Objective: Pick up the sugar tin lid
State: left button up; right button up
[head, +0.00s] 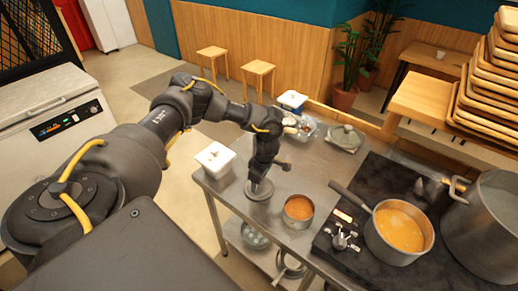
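My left arm reaches in from the left over the steel table, and its gripper (261,178) points down at a round grey metal disc (250,193). The disc looks like a tin lid, but I cannot tell whether it sits on a tin or lies on the table. The fingertips are at or just above its middle; whether they touch or grip it cannot be made out. An open round tin (298,208) with orange-brown contents stands just right of the disc. My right gripper is not in view.
A white lidded box (214,160) stands left of my gripper. A blue box with a white lid (292,101), clear trays and a glass-lidded dish (345,139) are behind. On the right are a pan (400,230) of orange food and a large pot (487,225).

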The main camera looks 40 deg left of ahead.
pick_arm(q)
jog(key=c, duration=1.1)
jog(key=shift+r, duration=0.45)
notch_tip(320, 180, up, 2)
jog(key=shift+d+r+b, duration=0.15)
jog(key=shift+r+b, duration=0.1)
jog(key=shift+b, duration=0.35)
jog(key=s+d+r+b, duration=0.1)
jog(key=s+d+r, duration=0.2)
jog(key=s+d+r+b, duration=0.1)
jog(key=s+d+r, duration=0.2)
jog(key=s, duration=0.1)
jog(key=s+d+r+b, duration=0.1)
jog(key=s+d+r, duration=0.2)
jog(key=shift+s+r, duration=0.35)
